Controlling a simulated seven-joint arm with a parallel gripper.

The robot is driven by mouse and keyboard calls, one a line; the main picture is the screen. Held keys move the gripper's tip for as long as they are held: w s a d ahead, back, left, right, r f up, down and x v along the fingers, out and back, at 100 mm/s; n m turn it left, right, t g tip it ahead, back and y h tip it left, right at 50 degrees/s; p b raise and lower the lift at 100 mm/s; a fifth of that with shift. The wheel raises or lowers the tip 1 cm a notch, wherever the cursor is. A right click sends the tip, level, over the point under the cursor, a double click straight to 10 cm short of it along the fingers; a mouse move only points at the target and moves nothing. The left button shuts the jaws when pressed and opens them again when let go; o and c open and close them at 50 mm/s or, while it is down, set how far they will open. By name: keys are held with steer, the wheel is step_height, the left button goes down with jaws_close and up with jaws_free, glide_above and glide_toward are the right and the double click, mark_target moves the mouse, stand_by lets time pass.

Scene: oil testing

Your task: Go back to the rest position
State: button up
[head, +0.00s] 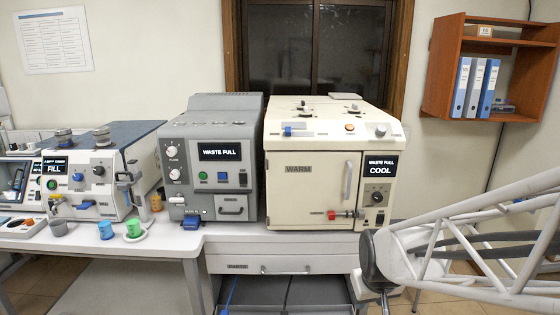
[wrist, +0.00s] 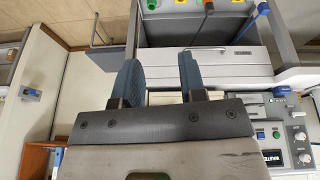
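My gripper (wrist: 158,66) shows in the wrist view with its two blue-grey fingers apart and nothing between them. Beyond the fingers is the pale drawer front (wrist: 228,68) of the bench. In the head view my pale lattice arm (head: 470,235) reaches in from the right, in front of the bench's right end. Its dark joint (head: 371,262) is beside the drawer unit. I cannot make out the fingers in the head view.
A cream oven-like machine (head: 313,190) and a grey machine (head: 212,180) stand on the bench. A white machine (head: 90,185) stands at left, with a blue cup (head: 106,230) and green cup (head: 133,228) in front. A wooden shelf (head: 440,75) hangs at upper right.

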steer(key=s+r, duration=0.5)
steer(key=s, duration=0.2)
steer(key=s+a+r+m+g, duration=0.1)
steer(key=s+r, duration=0.3)
steer(key=s, duration=0.4)
steer(key=shift+s+r+m, duration=0.15)
steer(key=shift+r+m, duration=0.15)
steer(key=shift+r, duration=0.1)
